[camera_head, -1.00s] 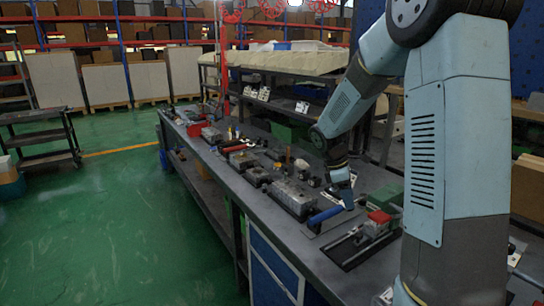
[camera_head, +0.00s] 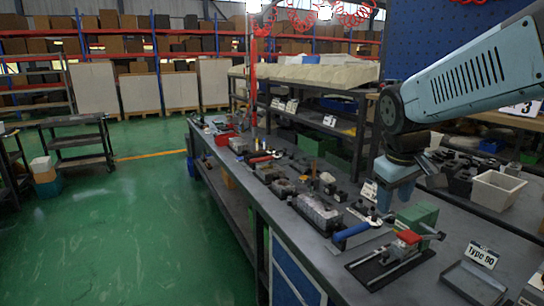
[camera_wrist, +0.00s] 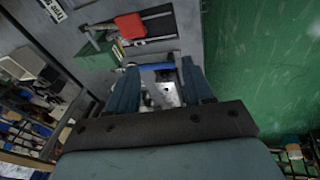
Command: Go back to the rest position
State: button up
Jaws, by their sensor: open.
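My gripper (camera_head: 388,205) hangs from my bent arm over the right part of the long grey workbench, pointing down. In the wrist view, its two blue-grey fingers (camera_wrist: 161,78) stand apart. A blue handle (camera_wrist: 158,66) and a pale metal thing show in the gap, seemingly beyond the fingers rather than held. In the head view the gripper appears above and behind the blue-handled tool (camera_head: 353,231), near the green block (camera_head: 417,216). Its exact height over the bench cannot be told.
A red-topped clamp fixture (camera_head: 408,237) lies near the bench's front edge. Grey valve blocks (camera_head: 317,212) and tools line the bench. A grey tray (camera_head: 472,283) and a white bin (camera_head: 497,189) are to the right. A shelf rack (camera_head: 331,125) stands behind.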

jog(key=s+a+r+m+t+y, duration=0.1)
jog(key=s+m, duration=0.3)
jog(key=s, duration=0.5)
jog(key=shift+a+r+t+y, duration=0.4)
jog(key=shift+a+r+t, duration=0.2)
jog(key=shift+t, duration=0.1)
